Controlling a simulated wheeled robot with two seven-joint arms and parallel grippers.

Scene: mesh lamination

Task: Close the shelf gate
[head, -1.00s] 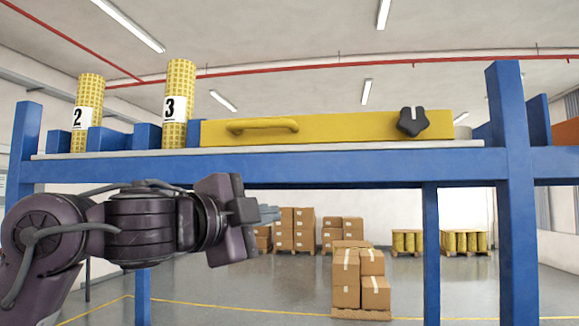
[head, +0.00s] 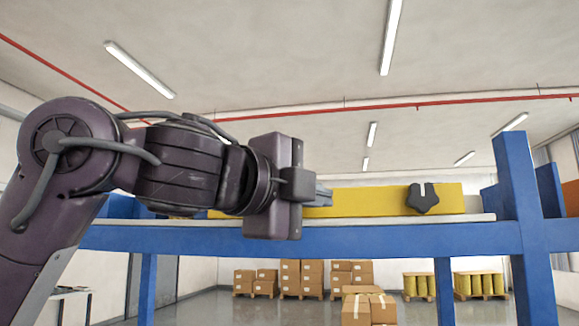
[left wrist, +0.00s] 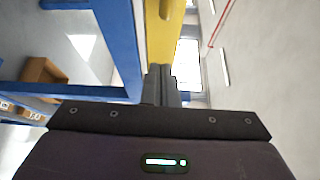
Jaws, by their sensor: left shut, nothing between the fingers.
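The yellow shelf gate (head: 370,201) stands along the front of the shelf top, with a dark star-shaped knob (head: 422,198) near its right end. My left gripper (head: 325,197) is shut and empty, in front of the gate's middle in the head view. My arm hides the gate's left part and its handle there. Whether the fingers touch the gate I cannot tell. My right gripper is not in view.
The blue shelf frame (head: 400,239) has a beam below the gate and a tall post (head: 527,220) at the right. Stacked cardboard boxes (head: 369,309) and yellow rolls (head: 480,284) stand on the floor well behind. Air above the gate is clear.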

